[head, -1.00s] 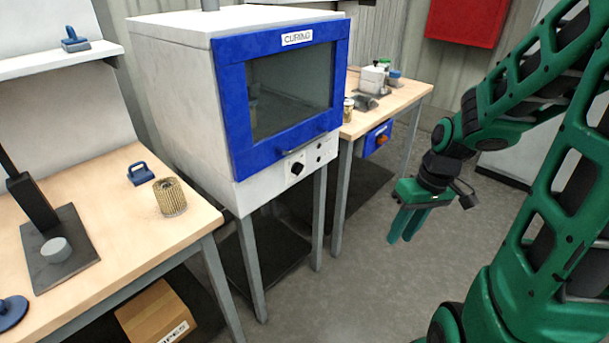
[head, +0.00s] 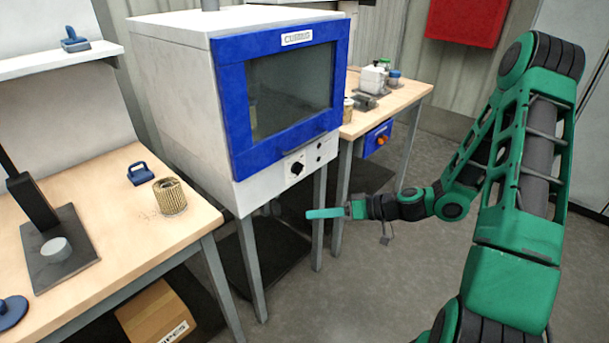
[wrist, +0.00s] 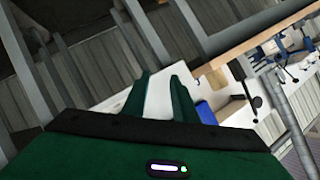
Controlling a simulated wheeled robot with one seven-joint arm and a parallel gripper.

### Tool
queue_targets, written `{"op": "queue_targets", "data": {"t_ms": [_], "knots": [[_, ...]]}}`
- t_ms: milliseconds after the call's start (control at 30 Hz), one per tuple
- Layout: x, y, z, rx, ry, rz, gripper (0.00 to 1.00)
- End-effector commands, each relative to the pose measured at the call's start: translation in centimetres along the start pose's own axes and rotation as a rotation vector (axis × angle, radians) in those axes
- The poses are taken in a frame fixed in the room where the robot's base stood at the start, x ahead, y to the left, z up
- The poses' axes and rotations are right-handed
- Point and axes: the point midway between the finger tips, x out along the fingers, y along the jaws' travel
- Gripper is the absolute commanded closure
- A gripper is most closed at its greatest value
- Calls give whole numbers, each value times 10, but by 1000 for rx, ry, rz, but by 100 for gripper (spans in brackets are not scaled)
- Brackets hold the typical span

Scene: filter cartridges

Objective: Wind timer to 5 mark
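The curing oven (head: 175,100) is a white cabinet with a blue-framed window door. Its lower front panel carries a large black round knob (head: 297,168), probably the timer, with smaller dark controls to its right. The marks around the knob are too small to read. My gripper (head: 312,213) is in front of and below that panel in the head view, pointing left, apart from the knob. In the wrist view my gripper (wrist: 162,78) shows two green fingers with an empty gap between them. I cannot make out the knob in the wrist view.
A wooden bench (head: 110,215) at left holds a pleated filter cartridge (head: 170,196), a blue-handled tool (head: 140,174) and a dark stand. A second bench (head: 405,95) at right carries small containers and a blue switch box (head: 377,138) below its edge. The oven's legs stand near my gripper.

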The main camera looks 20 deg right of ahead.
Motion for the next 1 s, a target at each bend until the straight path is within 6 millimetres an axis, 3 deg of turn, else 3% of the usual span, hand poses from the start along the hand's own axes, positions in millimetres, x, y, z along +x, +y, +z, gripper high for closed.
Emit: {"op": "queue_targets", "data": {"t_ms": [167,400,667,1000], "knots": [[6,16,-31,49,225,-20,74],[-7,48,-66,125,486,15,74],[-15,65,-80,162,589,43,74],[22,67,-104,158,586,41,74]]}}
